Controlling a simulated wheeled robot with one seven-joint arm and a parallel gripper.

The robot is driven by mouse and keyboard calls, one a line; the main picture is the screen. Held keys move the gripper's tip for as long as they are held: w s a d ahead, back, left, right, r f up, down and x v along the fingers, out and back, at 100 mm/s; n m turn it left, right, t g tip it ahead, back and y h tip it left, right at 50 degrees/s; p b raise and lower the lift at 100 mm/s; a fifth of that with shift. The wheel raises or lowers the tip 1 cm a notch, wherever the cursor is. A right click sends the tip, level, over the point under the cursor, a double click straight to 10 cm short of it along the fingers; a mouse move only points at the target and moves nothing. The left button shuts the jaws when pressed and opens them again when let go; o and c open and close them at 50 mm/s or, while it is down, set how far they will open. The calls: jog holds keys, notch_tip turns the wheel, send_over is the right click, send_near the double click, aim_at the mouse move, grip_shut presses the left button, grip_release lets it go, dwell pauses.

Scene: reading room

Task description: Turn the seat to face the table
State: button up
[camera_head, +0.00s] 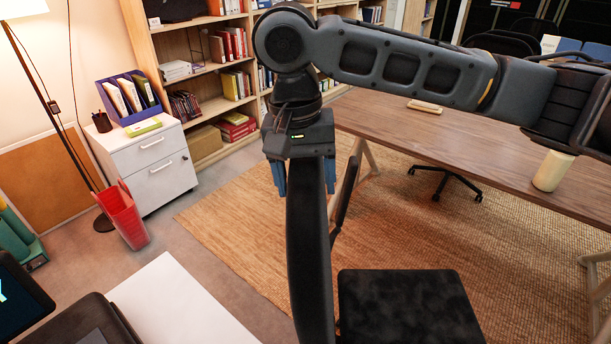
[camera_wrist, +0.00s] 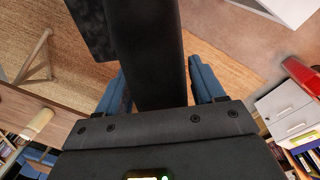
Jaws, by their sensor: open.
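The black chair has an upright backrest (camera_head: 310,265) seen nearly edge-on and a dark square seat (camera_head: 408,305) to its right. The wooden table (camera_head: 455,140) stands beyond the seat, at the upper right. My gripper (camera_head: 304,188) is open and points down over the top of the backrest, with one blue finger on each side. In the wrist view, the backrest (camera_wrist: 145,45) passes between the two fingers (camera_wrist: 165,88), with a visible gap on the right. Contact on the left side is unclear. The chair's base is hidden.
A jute rug (camera_head: 240,215) lies under the chair and table. A cream cup (camera_head: 552,170) stands on the table. A white cabinet (camera_head: 150,175), a red bin (camera_head: 125,215) and a white surface (camera_head: 185,305) are at left. Bookshelves (camera_head: 205,75) line the back.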

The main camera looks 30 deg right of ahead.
jog(key=shift+c, duration=0.2)
grip_shut()
dwell(0.5)
